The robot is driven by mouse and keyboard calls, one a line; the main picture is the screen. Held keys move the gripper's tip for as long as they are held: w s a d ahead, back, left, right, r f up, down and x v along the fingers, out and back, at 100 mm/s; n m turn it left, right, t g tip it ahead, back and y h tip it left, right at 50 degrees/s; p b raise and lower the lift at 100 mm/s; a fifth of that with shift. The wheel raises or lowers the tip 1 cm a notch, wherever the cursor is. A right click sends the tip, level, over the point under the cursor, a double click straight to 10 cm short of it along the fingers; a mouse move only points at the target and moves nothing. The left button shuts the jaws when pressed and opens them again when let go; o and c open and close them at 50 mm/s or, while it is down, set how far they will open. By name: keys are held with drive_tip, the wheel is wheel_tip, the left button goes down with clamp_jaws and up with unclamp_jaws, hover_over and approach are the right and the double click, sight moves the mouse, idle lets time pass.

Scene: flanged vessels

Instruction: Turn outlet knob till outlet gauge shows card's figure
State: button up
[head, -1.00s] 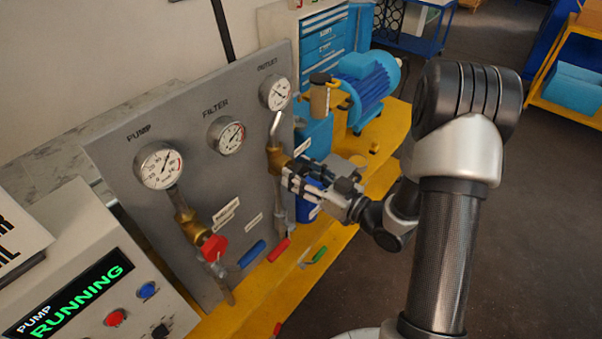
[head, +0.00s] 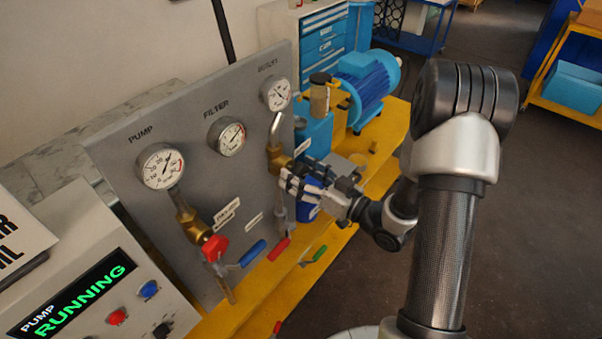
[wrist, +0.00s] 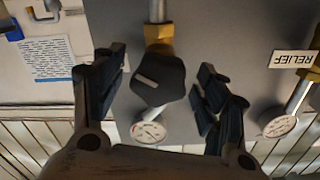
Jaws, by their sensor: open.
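The outlet knob (wrist: 158,80) is a dark, lobed knob with a pale bar mark. It sits on a brass valve (wrist: 158,40) on the grey panel. My gripper (wrist: 162,62) is open, one finger on each side of the knob with visible gaps; it also shows at the panel's right end in the head view (head: 290,178), where it hides the knob. The outlet gauge (head: 276,94) is at the panel's upper right; a gauge close to the knob in the wrist view (wrist: 148,133) appears to be it. Its figures are too small to read. I cannot identify the card.
The pump gauge (head: 160,166) and filter gauge (head: 227,136) are farther left on the panel. A red valve handle (head: 215,247) and blue lever (head: 252,253) are low down. A blue motor (head: 365,80) stands behind. A printed sheet (wrist: 48,60) shows in the wrist view.

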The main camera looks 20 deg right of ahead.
drive_tip(key=v, duration=1.2)
idle(0.4)
